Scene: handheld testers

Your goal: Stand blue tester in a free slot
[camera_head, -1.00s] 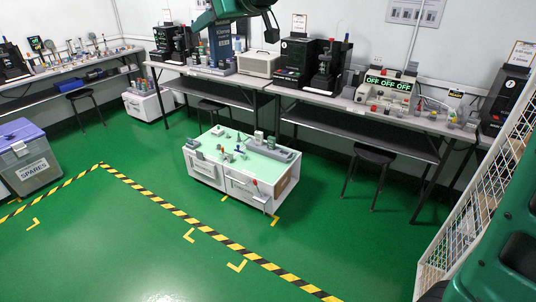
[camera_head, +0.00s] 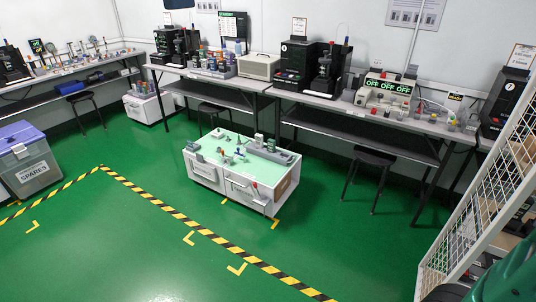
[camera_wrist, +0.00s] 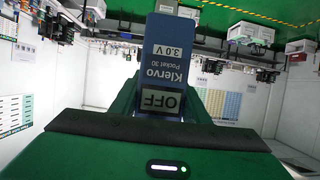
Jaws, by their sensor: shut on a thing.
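The blue tester (camera_wrist: 166,62) is in my gripper (camera_wrist: 163,98) in the wrist view. It has a grey end, a white "3.0 V" label and a display reading "OFF", and its lettering appears upside down. The green fingers are on either side of its lower part, which is partly hidden. The head view shows neither gripper nor blue tester. A long grey rack (camera_head: 270,153) lies on the green top of the white cart (camera_head: 205,172), with small upright things at it. Its slots are too small to make out.
A long bench (camera_head: 325,105) along the back wall carries black machines, a beige box (camera_head: 258,66) and a panel reading "OFF OFF OFF" (camera_head: 387,88). A stool (camera_head: 372,157) stands before it. A white mesh panel (camera_head: 490,190) is at right. Green floor around the cart is clear.

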